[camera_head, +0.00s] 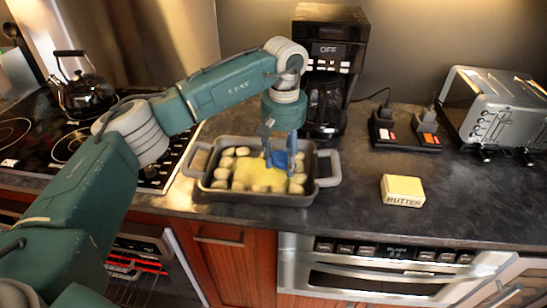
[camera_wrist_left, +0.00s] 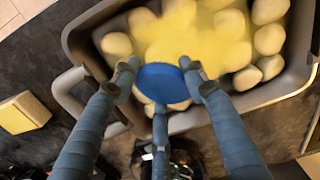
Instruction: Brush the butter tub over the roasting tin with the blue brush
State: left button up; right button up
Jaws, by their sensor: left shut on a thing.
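The grey roasting tin (camera_head: 215,192) stands on the dark counter and holds several pale round pieces. A yellow layer (camera_head: 262,173) covers the pieces in the middle, while those at the sides look bare. My left gripper (camera_head: 281,152) points down over the tin, shut on the blue brush (camera_wrist_left: 162,82). The wrist view shows the brush's round blue top between the fingers. Its lower end is hidden, so I cannot tell whether it touches the pieces. The butter tub (camera_head: 402,192), a pale yellow box marked BUTTER, sits apart, right of the tin. My right gripper is not in view.
A black coffee machine (camera_head: 329,60) stands just behind the tin. A silver toaster (camera_head: 500,108) and a black tray with small items (camera_head: 405,139) are at the right. A black kettle (camera_head: 87,97) is on the stove at the left. Counter around the tub is clear.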

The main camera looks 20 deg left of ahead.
pick_arm(q)
jog(key=shift+w+d, duration=0.2)
jog(key=shift+d, duration=0.5)
jog(key=shift+w+d, duration=0.25)
jog(key=shift+d, duration=0.5)
jog(key=shift+w+d, duration=0.2)
jog(key=shift+d, duration=0.5)
jog(key=shift+s+a, duration=0.35)
jog(key=shift+a, duration=0.9)
jog(key=shift+s+a, duration=0.4)
jog(key=shift+a, duration=0.8)
jog(key=shift+s+a, duration=0.35)
jog(key=shift+a, duration=0.9)
jog(key=shift+a, duration=0.1)
